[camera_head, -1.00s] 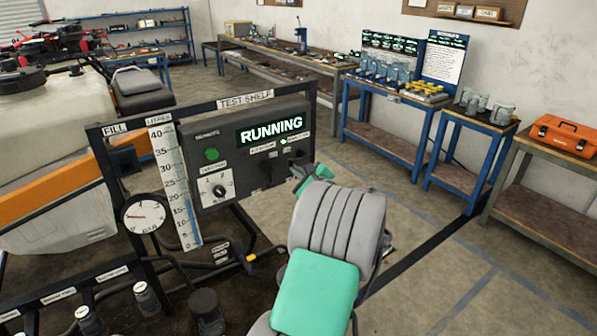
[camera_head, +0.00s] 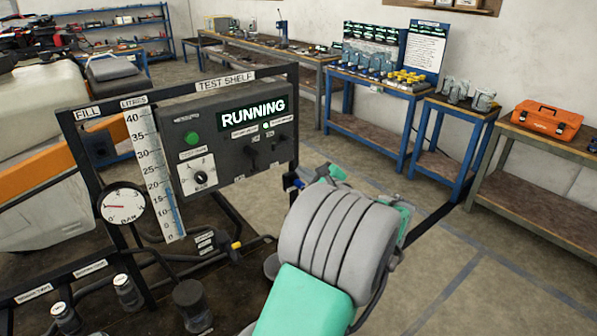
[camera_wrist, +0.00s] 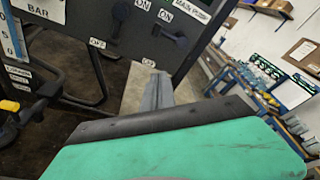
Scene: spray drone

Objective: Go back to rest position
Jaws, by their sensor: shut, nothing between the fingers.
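My gripper shows in the wrist view as grey fingers (camera_wrist: 158,92) pressed together, with nothing held. In the head view my grey and green arm reaches up from the bottom, and the green gripper end (camera_head: 331,173) is just right of the test panel's frame, partly hidden by my wrist. The test panel (camera_head: 232,175) has a screen (camera_head: 252,113) reading RUNNING, a green button, a dial and dark levers.
A pressure gauge (camera_head: 123,206) and a litre scale (camera_head: 157,175) are on the rig's black frame (camera_head: 90,165) at left. Blue-framed tables (camera_head: 372,83), a small table with cans (camera_head: 452,115) and a bench with an orange toolbox (camera_head: 546,120) stand at right. The floor (camera_head: 455,245) between is clear.

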